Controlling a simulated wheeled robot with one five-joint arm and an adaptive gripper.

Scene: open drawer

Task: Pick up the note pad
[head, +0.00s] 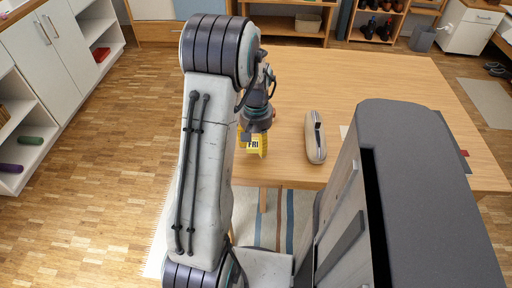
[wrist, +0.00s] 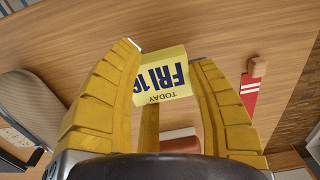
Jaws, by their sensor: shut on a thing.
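The note pad (wrist: 164,76) is a yellow block with dark print reading "FRI 16" and "TODAY". In the wrist view it sits between the two yellow fingers of my gripper (wrist: 166,58), near their tips, and they are shut on it. In the head view the note pad (head: 253,144) shows at the end of my arm, by the near edge of the wooden table (head: 370,70). My arm hides part of the gripper there. I cannot tell how high the pad is above the table.
A beige oblong case (head: 315,140) lies on the table right of my gripper. The wrist view shows a red item with a white stripe (wrist: 250,95) and a small wooden block (wrist: 257,66). Shelves and white cabinets (head: 50,45) stand to the left; the table's far part is clear.

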